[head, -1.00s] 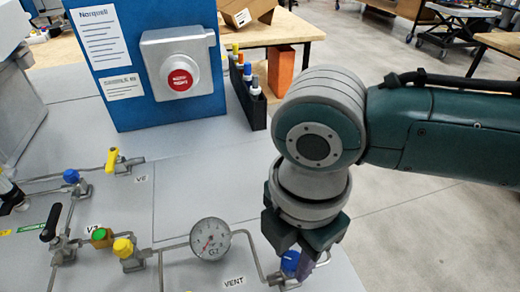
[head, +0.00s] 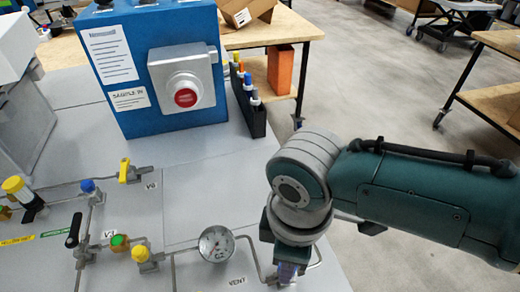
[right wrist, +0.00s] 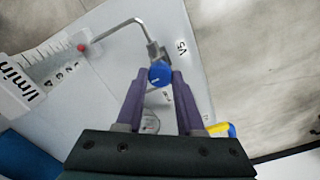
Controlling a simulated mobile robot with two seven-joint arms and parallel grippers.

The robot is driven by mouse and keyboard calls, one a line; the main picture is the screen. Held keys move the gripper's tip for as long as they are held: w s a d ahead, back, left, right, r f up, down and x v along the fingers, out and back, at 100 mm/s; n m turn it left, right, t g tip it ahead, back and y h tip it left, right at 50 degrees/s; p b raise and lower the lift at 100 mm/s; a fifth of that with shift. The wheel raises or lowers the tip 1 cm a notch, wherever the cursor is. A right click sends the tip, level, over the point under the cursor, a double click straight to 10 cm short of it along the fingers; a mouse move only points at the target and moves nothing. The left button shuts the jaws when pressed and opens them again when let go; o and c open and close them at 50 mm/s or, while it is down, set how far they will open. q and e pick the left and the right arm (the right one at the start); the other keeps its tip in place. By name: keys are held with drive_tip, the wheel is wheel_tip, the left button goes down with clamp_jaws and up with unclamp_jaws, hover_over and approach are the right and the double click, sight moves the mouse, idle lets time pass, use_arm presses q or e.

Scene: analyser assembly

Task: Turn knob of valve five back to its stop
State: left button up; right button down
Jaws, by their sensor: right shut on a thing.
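The blue knob of valve five (right wrist: 160,74) sits on a metal valve body at the end of a bent pipe, beside a "V5" label (right wrist: 182,48) in the right wrist view. A pale mark shows on the knob's face. My right gripper (right wrist: 159,78) has its two purple fingertips on either side of the knob and is shut on it. My left gripper is not in view.
A gauge (head: 216,244) stands left of my right gripper. Several other valves are on the panel, including one with a yellow knob (head: 141,254) and one with a black lever (head: 74,230). A blue box (head: 135,75) with a red button stands behind. A flowmeter (right wrist: 40,75) is at left.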

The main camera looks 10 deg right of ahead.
drive_tip(key=shift+a+m, duration=0.1)
drive_tip(key=shift+m, duration=0.4)
drive_tip(key=c, duration=0.5)
unclamp_jaws()
drive_tip(key=shift+r+p, duration=1.8)
drive_tip(key=shift+r, duration=3.2)
